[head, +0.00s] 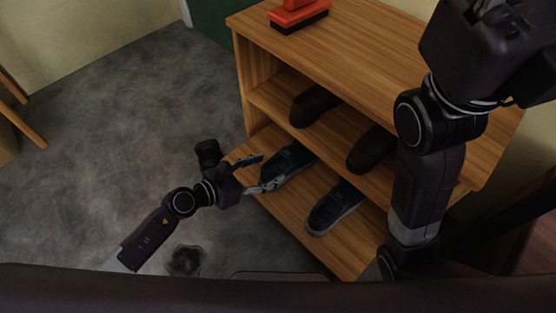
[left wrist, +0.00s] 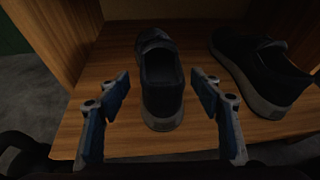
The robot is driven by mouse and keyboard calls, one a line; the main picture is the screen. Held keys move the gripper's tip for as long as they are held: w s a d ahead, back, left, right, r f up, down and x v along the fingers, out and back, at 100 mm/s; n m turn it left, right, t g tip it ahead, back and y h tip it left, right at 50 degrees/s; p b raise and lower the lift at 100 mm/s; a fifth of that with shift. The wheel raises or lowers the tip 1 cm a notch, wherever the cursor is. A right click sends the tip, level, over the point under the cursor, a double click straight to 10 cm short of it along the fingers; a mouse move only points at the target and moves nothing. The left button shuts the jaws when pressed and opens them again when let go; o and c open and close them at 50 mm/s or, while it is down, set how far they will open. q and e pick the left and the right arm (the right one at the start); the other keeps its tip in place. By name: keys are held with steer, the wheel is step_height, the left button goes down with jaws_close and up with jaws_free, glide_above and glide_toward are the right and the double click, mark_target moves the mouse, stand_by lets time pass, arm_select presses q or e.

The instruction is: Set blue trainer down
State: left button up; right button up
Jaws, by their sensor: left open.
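Two dark blue trainers with grey soles stand upright on the lowest shelf of a wooden shoe rack (head: 345,255). My left gripper (head: 272,170) is open at the heel of the left blue trainer (head: 289,161). In the left wrist view, its blue-padded fingers (left wrist: 162,84) stand apart on either side of that trainer (left wrist: 162,95), with a visible gap on each side. The trainer's sole rests on the board. The other blue trainer (head: 335,206) stands to its right. My right arm rises at the right; its gripper end is cut off by the top edge.
Brown shoes (head: 313,105) stand on the middle shelf, partly hidden by the rack top. A red-orange brush-like object (head: 299,15) lies on top. The rack's side panel is close to the left trainer. Grey floor (head: 110,130) at the left is open.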

arm_select(q)
steer(key=p+v, duration=0.1)
steer(key=v, duration=0.4)
steer(key=shift+s+a+r, duration=0.15)
steer(key=shift+s+a, duration=0.05)
steer(key=shift+s+a, duration=0.1)
steer(key=shift+a, duration=0.05)
